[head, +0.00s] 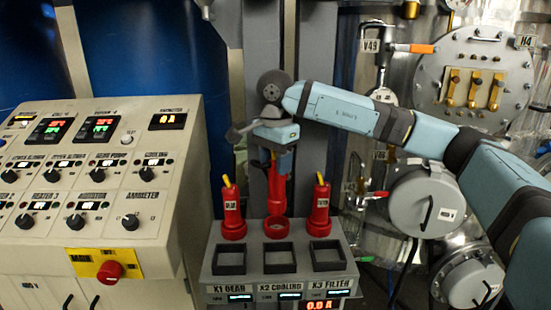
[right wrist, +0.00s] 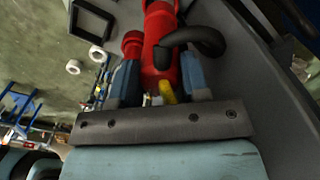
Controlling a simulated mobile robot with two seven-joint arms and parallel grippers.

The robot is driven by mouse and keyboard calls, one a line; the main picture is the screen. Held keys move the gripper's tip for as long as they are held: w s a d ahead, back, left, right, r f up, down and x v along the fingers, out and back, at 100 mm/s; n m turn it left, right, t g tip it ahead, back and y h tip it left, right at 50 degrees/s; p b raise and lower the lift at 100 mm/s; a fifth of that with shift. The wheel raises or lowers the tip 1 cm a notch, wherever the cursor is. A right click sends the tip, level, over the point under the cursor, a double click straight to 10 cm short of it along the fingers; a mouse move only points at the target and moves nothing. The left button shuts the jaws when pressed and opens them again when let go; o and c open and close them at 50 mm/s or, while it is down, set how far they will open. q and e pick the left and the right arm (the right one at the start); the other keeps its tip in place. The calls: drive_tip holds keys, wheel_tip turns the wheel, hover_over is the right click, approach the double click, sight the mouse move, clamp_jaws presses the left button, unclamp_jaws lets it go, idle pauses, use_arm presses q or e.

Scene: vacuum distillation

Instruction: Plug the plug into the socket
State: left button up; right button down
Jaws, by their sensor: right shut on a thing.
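A red plug (head: 277,190) hangs upright above the middle socket, labelled X2 COOLING. The socket (head: 277,228) is a red ring with a dark opening. The opening shows just below the plug's lower end, and the plug looks apart from it; the exact gap is hard to tell. My right gripper (head: 278,150) is shut on the plug's upper part. In the right wrist view, the red plug (right wrist: 160,60) sits between my two blue-grey fingers, with its yellow end near the palm. My left gripper is not in view.
Red plugs with yellow tops stand in the X1 GEAR (head: 232,210) and X3 FILTER (head: 319,208) sockets, close on both sides. The grey socket box (head: 340,267) has black square frames in front. A control panel (head: 90,180) stands left; metal vessels (head: 425,200) stand right.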

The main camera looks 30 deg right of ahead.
sight(275, 186)
drive_tip(key=shift+f+b, duration=0.65)
drive_tip(key=shift+f, duration=0.7)
idle(0.9)
drive_tip(key=shift+f+b, duration=0.15)
drive_tip(key=shift+b, duration=0.25)
drive_tip(key=shift+f, duration=0.35)
drive_tip(key=shift+f+b, duration=1.3)
drive_tip(key=shift+f, duration=0.25)
drive_tip(key=c, duration=0.5)
unclamp_jaws()
wheel_tip(275, 186, up, 14)
